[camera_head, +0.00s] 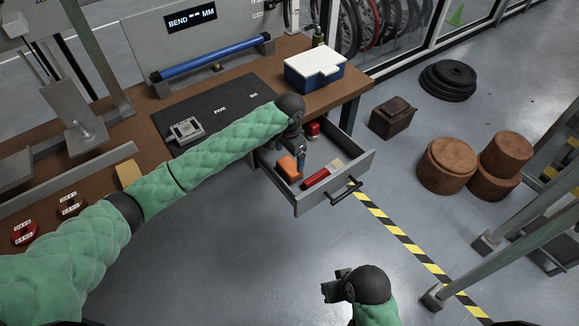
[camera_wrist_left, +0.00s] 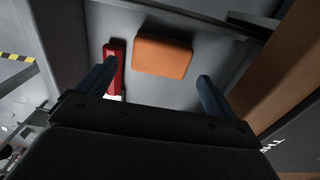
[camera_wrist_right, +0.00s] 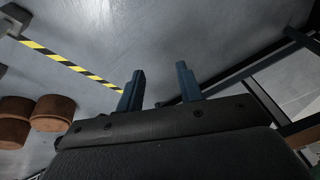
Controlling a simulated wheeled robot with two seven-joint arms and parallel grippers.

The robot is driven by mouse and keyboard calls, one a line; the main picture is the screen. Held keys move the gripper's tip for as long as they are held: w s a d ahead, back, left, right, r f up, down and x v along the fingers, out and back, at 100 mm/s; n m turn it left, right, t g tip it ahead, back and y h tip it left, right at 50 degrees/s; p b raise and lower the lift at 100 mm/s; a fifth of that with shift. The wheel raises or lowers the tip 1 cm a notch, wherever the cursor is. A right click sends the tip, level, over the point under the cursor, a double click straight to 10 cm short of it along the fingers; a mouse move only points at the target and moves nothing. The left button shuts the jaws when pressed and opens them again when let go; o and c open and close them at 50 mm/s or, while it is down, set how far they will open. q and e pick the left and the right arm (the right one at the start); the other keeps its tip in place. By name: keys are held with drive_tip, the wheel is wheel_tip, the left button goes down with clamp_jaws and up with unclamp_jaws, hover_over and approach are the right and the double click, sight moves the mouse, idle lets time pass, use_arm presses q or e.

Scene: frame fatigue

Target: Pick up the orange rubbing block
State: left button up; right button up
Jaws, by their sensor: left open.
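The orange rubbing block (camera_head: 287,167) lies in the open drawer (camera_head: 347,172) under the workbench. In the left wrist view, the orange rubbing block (camera_wrist_left: 163,57) lies flat on the grey drawer floor, beyond and roughly between my fingertips. My left gripper (camera_head: 301,152) points down over the drawer and is open and empty; its blue fingers (camera_wrist_left: 158,82) are wide apart and it is not visibly touching the block. My right gripper (camera_head: 333,289) is away over the floor at the lower middle. Its fingers (camera_wrist_right: 161,78) stand apart with nothing between them.
A red object (camera_head: 315,179) lies beside the block in the drawer, and it also shows in the left wrist view (camera_wrist_left: 114,67). Another small red item (camera_head: 313,129) sits farther back. The drawer walls enclose the block. A blue and white box (camera_head: 314,70) stands on the bench above.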

sight(289, 165)
use_arm(q)
drive_tip(key=shift+f, duration=0.35)
drive_tip(key=shift+s+f, duration=0.1)
drive_tip(key=shift+f, duration=0.45)
drive_tip(key=f, duration=0.1)
drive_tip(key=f+p, duration=0.1)
drive_tip(key=f, duration=0.2)
drive_tip(key=shift+w+f, duration=0.1)
drive_tip(key=shift+w, duration=0.2)
drive_tip(key=shift+f+p, duration=0.3)
drive_tip(key=shift+f, duration=0.4)
use_arm(e)
drive_tip(key=shift+s+d+r+h, duration=0.15)
drive_tip(key=shift+s+d+r, duration=0.15)
drive_tip(key=shift+d+r, duration=0.3)
drive_tip(key=shift+s+d+r+h, duration=0.15)
drive_tip(key=shift+s+d+r, duration=0.15)
drive_tip(key=shift+r, duration=0.4)
use_arm(q)
drive_tip(key=shift+c, duration=0.4)
drive_tip(key=c, duration=0.8)
drive_tip(key=shift+o, duration=0.2)
drive_tip(key=shift+r, duration=0.1)
